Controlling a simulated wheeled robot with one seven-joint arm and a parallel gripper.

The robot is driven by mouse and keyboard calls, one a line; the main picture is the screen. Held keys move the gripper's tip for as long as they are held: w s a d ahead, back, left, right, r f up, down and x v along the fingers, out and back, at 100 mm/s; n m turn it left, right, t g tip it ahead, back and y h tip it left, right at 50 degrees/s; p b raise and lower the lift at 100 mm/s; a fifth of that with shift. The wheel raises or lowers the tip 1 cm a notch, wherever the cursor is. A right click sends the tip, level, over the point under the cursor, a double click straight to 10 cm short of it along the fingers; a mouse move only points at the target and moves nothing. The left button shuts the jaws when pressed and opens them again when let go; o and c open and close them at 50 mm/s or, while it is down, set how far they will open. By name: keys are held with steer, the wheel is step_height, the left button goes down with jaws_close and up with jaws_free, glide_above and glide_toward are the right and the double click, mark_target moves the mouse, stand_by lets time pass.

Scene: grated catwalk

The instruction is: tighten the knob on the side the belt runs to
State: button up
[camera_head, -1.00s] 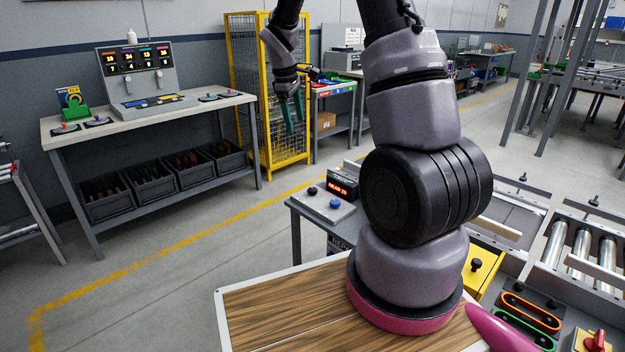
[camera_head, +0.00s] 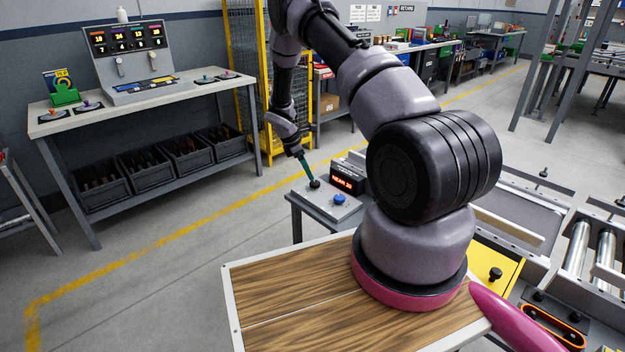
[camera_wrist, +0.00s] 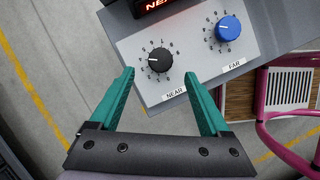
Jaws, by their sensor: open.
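A grey control panel (camera_head: 351,208) carries a black knob (camera_head: 314,184) and a blue knob (camera_head: 339,199). In the wrist view the black knob (camera_wrist: 159,60) has a dial scale and the label NEAR. The blue knob (camera_wrist: 228,28) there has the label FAR. A red-lit display (camera_head: 342,183) behind the knobs begins with NEAR; its number is hard to read. My gripper (camera_head: 309,177) has green fingers and is over the panel at the black knob. In the wrist view my gripper (camera_wrist: 161,78) is open and empty, its fingertips on either side just short of the black knob.
A yellow plate (camera_head: 496,262) with a black knob and roller conveyors (camera_head: 590,246) lie at the right. A wood-topped surface (camera_head: 290,290) is in front. A workbench (camera_head: 140,104) with bins stands at the left, near a yellow cage (camera_head: 243,80). The floor between is clear.

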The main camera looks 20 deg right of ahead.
mark_target(314, 182)
steer(key=x, duration=0.5)
steer(key=shift+d+f, duration=0.1)
steer(key=shift+f, duration=0.05)
jaws_close()
